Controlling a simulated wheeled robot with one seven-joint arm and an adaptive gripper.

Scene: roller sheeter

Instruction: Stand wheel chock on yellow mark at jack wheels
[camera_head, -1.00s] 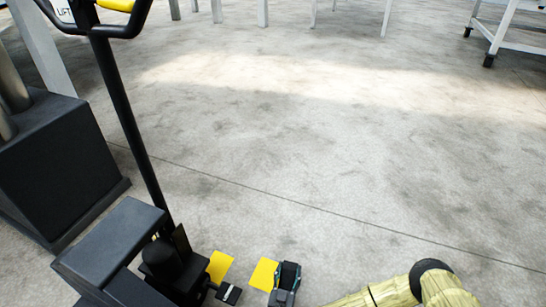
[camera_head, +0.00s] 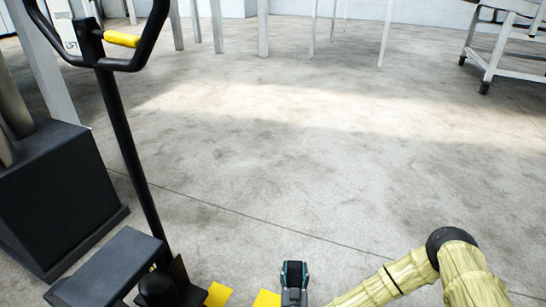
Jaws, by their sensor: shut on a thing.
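My gripper (camera_head: 294,284) is at the bottom edge, with teal-edged fingers shut on a dark block, which looks like the wheel chock (camera_head: 294,268). Its lower part is cut off by the frame. I cannot tell the chock's height above the floor.
A dark machine block (camera_head: 50,200) stands at the far left, and a dark grey box-like part (camera_head: 110,275) lies low in front of it. A white wheeled table (camera_head: 505,50) stands at the back right. The concrete floor in the middle is clear.

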